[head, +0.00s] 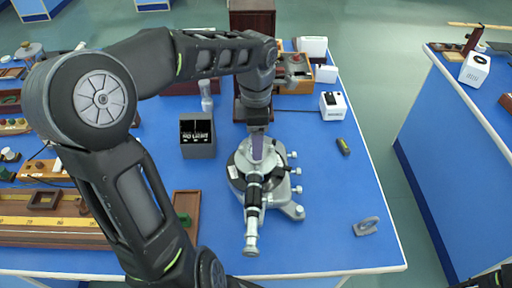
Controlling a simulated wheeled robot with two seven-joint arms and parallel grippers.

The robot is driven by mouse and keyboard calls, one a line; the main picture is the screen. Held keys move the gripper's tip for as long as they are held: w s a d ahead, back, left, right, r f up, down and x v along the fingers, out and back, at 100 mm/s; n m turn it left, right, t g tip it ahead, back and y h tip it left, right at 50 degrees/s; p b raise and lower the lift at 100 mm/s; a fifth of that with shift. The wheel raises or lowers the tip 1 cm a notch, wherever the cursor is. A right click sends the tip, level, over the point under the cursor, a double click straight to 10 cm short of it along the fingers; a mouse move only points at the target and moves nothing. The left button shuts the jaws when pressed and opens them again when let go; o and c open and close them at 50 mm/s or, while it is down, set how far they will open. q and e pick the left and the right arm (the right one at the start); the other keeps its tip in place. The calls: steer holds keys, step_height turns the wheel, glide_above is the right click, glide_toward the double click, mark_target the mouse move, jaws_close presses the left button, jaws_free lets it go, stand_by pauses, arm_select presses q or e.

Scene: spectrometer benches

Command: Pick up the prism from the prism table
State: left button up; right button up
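The purple prism (257,148) shows at the middle of the grey spectrometer (236,178), over its round prism table, which is largely hidden. My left gripper (257,132) points straight down from above, with its fingertips at the top of the prism. The fingers are too small and dark to tell whether they are closed on the prism or only around it. I cannot tell whether the prism touches the table. My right gripper is not in view; only a dark piece, perhaps of my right arm, shows at the bottom right corner.
The spectrometer's telescope (252,215) points toward the front. A dark box (197,137) stands left of the spectrometer, and a small metal clamp (366,226) lies front right. A white device (333,106) stands behind right. Blue tabletop right of the spectrometer is mostly clear.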

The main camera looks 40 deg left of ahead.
arm_select(q)
steer(key=shift+f, duration=1.35)
steer(key=shift+c, duration=0.2)
jaws_close()
steer(key=shift+r, duration=0.1)
step_height(320, 180, up, 10)
steer(key=shift+f+b, duration=0.1)
steer(key=shift+b, duration=0.55)
